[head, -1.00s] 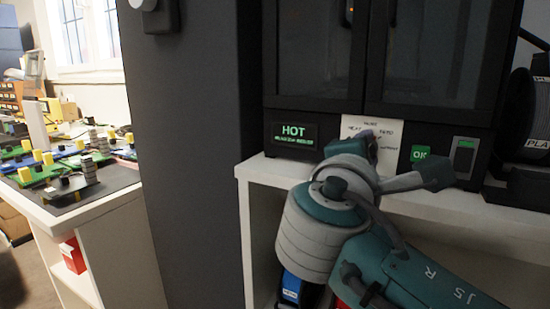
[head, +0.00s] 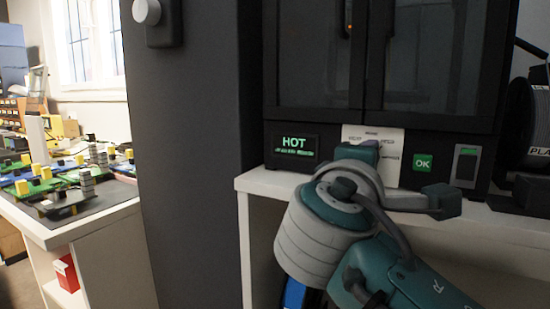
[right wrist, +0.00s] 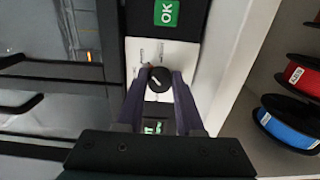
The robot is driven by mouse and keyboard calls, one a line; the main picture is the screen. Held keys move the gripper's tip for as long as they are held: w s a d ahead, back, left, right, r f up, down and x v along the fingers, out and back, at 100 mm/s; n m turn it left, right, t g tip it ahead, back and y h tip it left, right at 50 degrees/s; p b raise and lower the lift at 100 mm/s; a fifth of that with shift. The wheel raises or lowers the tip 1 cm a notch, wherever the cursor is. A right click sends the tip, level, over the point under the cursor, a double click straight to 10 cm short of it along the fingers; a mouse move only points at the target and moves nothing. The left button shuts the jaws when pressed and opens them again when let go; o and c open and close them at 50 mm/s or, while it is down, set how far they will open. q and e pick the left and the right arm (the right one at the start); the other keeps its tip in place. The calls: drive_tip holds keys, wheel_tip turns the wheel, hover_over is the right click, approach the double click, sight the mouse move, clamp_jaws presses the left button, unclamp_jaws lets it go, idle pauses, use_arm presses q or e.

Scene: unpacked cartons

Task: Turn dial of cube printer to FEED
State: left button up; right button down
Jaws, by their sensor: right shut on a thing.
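The cube printer (head: 310,60) is a black cabinet with dark glass doors on a white shelf. Its front strip has a lit display (head: 292,146) reading HOT, a white label (head: 391,150) with small print, and a green OK button (head: 423,163). The black round dial (right wrist: 158,84) with a white pointer mark shows in the right wrist view; in the head view my arm hides it. My right gripper (right wrist: 161,77) is shut on the dial, one finger on each side. The pointer is slanted; I cannot read which word it faces. My left gripper is not in view.
A dark pillar (head: 195,190) stands left of the printer. Further left, a white table (head: 75,232) carries several coloured parts. Red (right wrist: 300,75) and blue (right wrist: 285,125) spools sit in the shelf below. A black spool (head: 535,110) stands at the right.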

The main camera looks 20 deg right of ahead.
drive_tip(key=c, duration=0.5)
unclamp_jaws()
drive_tip(key=shift+c, duration=0.2)
drive_tip(key=v, duration=1)
drive_tip(key=shift+p, duration=0.3)
